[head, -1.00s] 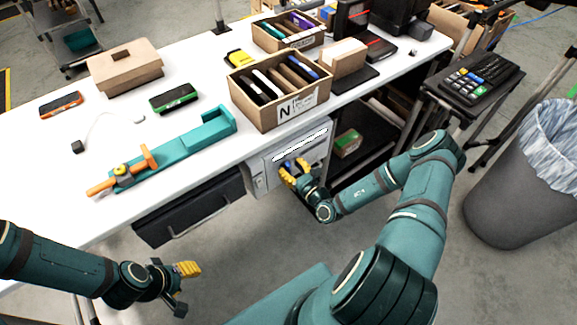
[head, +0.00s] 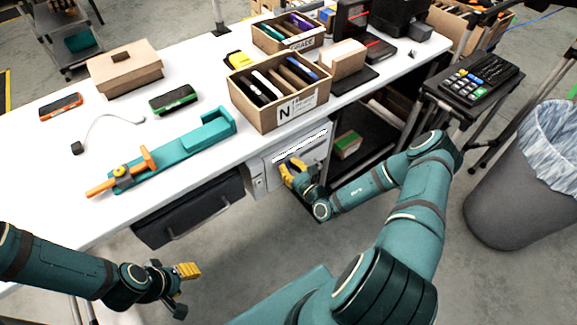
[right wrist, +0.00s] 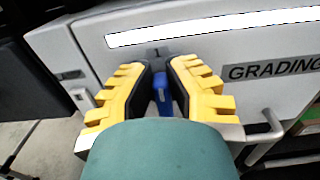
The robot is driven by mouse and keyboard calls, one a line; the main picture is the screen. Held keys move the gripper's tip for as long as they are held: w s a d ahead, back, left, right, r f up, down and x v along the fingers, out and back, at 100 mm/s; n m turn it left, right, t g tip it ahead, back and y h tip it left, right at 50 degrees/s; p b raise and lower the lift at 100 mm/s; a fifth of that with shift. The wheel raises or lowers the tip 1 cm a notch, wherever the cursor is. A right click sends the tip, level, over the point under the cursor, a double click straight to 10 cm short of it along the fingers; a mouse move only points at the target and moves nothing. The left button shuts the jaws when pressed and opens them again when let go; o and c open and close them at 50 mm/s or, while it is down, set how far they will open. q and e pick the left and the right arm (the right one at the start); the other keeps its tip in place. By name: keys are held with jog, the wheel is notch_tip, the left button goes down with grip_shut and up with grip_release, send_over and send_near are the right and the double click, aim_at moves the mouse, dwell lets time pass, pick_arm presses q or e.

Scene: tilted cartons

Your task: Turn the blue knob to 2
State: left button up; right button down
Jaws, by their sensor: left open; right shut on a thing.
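The blue knob (right wrist: 162,98) is on the front of a light grey cabinet (right wrist: 85,40) under the table. In the right wrist view it sits between the two yellow fingers of my right gripper (right wrist: 160,85), which is shut on it. A small "1" (right wrist: 157,50) shows just above the knob on a darker grey patch. The mark 2 is not visible. In the head view my right gripper (head: 289,172) is at the cabinet front and hides the knob. My left gripper (head: 186,288) is open and empty, low in front of the table and away from the cabinet.
A handle (right wrist: 268,130) stands out right of the knob, below the word "GRADING". A black drawer (head: 190,208) hangs left of the cabinet. A carton of folders (head: 262,112) stands on the table above. A grey bin (head: 505,195) is at the right.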

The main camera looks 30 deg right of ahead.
jog(key=m, duration=0.1)
jog(key=m+p, duration=0.1)
jog(key=m, duration=0.1)
jog(key=shift+w+d+p, duration=0.1)
jog(key=shift+d+p, duration=0.2)
jog(key=shift+d, duration=0.05)
jog(key=m, duration=0.2)
jog(key=shift+d+f+m+p, duration=0.1)
jog(key=shift+d+m+p, duration=0.15)
jog(key=shift+m+p, duration=0.15)
jog(key=m, duration=0.4)
jog(key=f+m, duration=0.1)
jog(key=m, duration=0.3)
jog(key=d+f+m, duration=0.1)
jog(key=m, duration=0.3)
jog(key=shift+w+f+b, duration=0.1)
jog(key=shift+b, duration=0.3)
